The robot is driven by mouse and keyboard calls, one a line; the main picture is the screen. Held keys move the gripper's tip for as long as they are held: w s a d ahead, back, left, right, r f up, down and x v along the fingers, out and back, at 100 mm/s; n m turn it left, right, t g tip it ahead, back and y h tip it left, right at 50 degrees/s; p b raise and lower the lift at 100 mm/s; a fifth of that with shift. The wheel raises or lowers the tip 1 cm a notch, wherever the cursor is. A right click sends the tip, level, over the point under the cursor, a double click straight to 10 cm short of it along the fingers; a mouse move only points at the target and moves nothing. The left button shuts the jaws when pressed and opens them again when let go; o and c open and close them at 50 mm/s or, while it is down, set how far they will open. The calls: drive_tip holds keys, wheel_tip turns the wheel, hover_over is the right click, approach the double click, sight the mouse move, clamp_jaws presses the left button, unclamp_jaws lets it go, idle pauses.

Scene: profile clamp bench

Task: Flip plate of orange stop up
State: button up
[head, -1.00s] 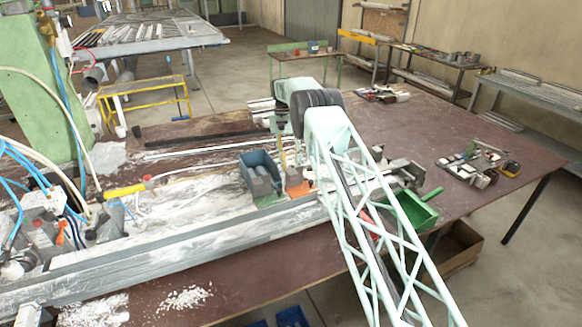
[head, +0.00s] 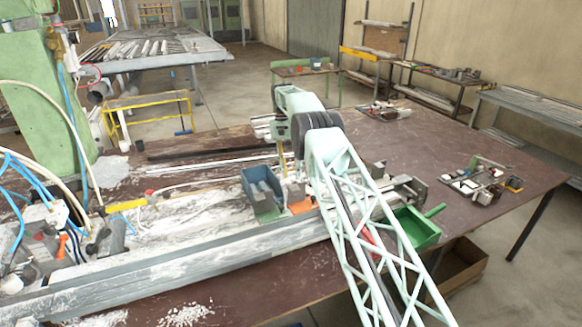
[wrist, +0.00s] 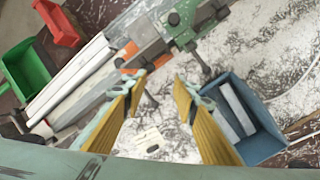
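The orange stop (head: 301,205) sits by the metal rail on the bench, just right of the blue bin, partly hidden by my arm. In the wrist view an orange part of it (wrist: 127,56) shows beside a grey-green clamp block (wrist: 165,30). Its plate cannot be told apart clearly. My gripper (wrist: 160,82) is open and empty, its two yellow fingers apart above the bench, with the orange part near the left fingertip. Whether they touch cannot be told. In the head view only a yellow finger (head: 284,163) shows, behind the bin.
A blue bin (head: 257,178) with grey blocks stands close by; it is right of the fingers in the wrist view (wrist: 262,110). A green bin (head: 418,228) is at the bench's front edge. A red bin (wrist: 60,22) shows too.

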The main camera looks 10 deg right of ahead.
drive_tip(key=shift+d+v, duration=0.25)
drive_tip(key=shift+v, duration=1.05)
drive_tip(key=shift+r, duration=0.3)
